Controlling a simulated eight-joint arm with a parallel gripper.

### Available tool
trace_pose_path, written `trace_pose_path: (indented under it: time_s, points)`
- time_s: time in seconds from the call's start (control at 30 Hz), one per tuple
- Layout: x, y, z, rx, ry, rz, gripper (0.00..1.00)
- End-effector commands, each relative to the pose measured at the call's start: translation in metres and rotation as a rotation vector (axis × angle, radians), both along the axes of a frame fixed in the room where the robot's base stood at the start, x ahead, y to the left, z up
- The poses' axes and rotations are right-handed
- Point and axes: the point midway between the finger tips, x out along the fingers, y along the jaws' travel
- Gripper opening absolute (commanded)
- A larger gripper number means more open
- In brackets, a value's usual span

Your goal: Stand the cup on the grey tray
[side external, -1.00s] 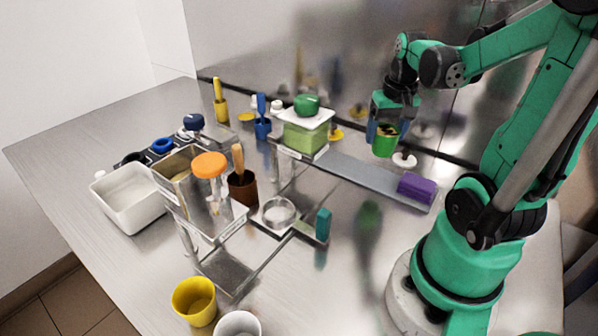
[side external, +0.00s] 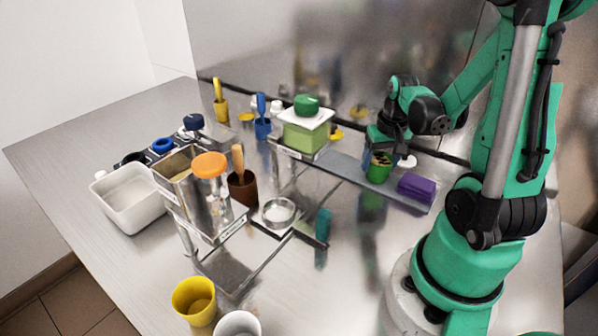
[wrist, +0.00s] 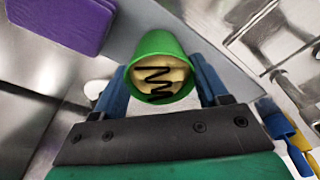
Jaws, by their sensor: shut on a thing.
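The green cup (side external: 378,168) holds pale ice cream with a dark zigzag drizzle. My gripper (side external: 380,152) is shut on the cup from above, with a blue finger on each side of it in the wrist view (wrist: 162,84). The cup is upright over the middle of the grey tray (side external: 345,168), a long flat strip. Its base is at or just above the tray surface; I cannot tell if it touches. The tray also shows behind the cup in the wrist view (wrist: 205,40).
A purple block (side external: 416,188) sits on the tray's right end. A green tub with a white lid (side external: 305,132) stands at its left end. A white knob-like thing (side external: 407,162) is just behind the cup. Bare tray shows on both sides of the cup.

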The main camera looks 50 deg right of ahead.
Motion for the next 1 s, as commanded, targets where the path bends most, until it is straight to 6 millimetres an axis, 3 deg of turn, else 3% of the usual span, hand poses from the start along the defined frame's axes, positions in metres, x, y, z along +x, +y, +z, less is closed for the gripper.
trace_pose_path:
  time_s: [0.13, 0.17, 0.23, 0.27, 0.67, 1.0]
  points:
    - [0.000, 0.000, -0.004, 0.000, 0.000, 0.000, 0.15]
    - [0.000, 0.000, -0.003, 0.000, 0.000, 0.000, 0.76]
    - [0.000, 0.000, -0.003, 0.000, 0.000, 0.000, 0.96]
    - [0.000, 0.000, -0.003, 0.000, 0.000, 0.000, 0.99]
    - [0.000, 0.000, 0.001, 0.000, 0.000, 0.000, 0.99]
    - [-0.004, 0.004, 0.040, 0.000, 0.000, 0.000, 0.99]
